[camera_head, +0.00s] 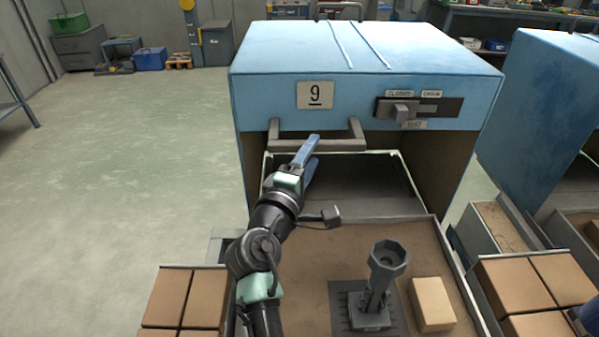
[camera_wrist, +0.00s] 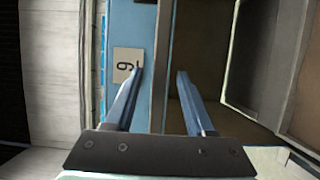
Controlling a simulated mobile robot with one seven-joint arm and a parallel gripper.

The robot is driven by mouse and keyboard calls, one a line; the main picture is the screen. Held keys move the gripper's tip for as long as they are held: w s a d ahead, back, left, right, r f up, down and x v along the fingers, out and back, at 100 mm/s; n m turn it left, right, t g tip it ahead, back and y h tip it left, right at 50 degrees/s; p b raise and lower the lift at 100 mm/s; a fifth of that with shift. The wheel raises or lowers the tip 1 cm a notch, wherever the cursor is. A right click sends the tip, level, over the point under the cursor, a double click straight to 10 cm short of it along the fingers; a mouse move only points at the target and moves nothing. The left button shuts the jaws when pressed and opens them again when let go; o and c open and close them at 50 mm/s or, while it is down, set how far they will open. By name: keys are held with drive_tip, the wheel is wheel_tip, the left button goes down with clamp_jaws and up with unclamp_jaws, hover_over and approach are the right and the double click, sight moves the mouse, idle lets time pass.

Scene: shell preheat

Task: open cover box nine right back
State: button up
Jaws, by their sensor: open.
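The blue box with the number 9 plate (camera_head: 315,95) stands ahead in the head view; the plate also shows turned sideways in the wrist view (camera_wrist: 127,65). A grey bar handle (camera_head: 345,146) runs along the lower edge of its blue front. My gripper (camera_head: 312,151) is at the left part of this handle, its blue fingers apart. In the wrist view my gripper (camera_wrist: 160,73) is open, with a narrow strip, perhaps the handle, between the fingers. I cannot tell whether they touch it. Below the blue front is a dark opening.
A vent slider (camera_head: 402,111) sits right of the plate. In front lie a tray (camera_head: 415,238) with a grey octagonal-topped tool (camera_head: 386,262) and a tan block (camera_head: 432,303). Brown blocks (camera_head: 183,297) lie at left. Another blue box (camera_head: 545,95) stands at right. The left floor is clear.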

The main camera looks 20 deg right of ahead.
drive_tip(key=v, duration=0.6)
idle(0.3)
drive_tip(key=a+r+m+t+y+p, duration=0.1)
drive_tip(key=a+r+m+t+p, duration=0.1)
drive_tip(key=r, duration=0.6)
drive_tip(key=a+r+m+t+y+p, duration=0.1)
drive_tip(key=a+r+m+p, duration=0.15)
drive_tip(key=r, duration=0.55)
drive_tip(key=s+a+r+m+t+y+p, duration=0.1)
drive_tip(key=s+r, duration=0.4)
drive_tip(key=r, duration=0.6)
drive_tip(key=s+a+r+m+t+y+p, duration=0.2)
drive_tip(key=s+a+r+t+y, duration=0.3)
drive_tip(key=r, duration=0.5)
drive_tip(key=s+a+r+m+t+y+p, duration=0.2)
drive_tip(key=s+r, duration=0.5)
drive_tip(key=r, duration=0.4)
drive_tip(key=shift+a+r+m+t+y, duration=0.3)
drive_tip(key=shift+a+m+t+y, duration=0.25)
drive_tip(key=shift+t, duration=0.55)
drive_tip(key=shift+f, duration=0.15)
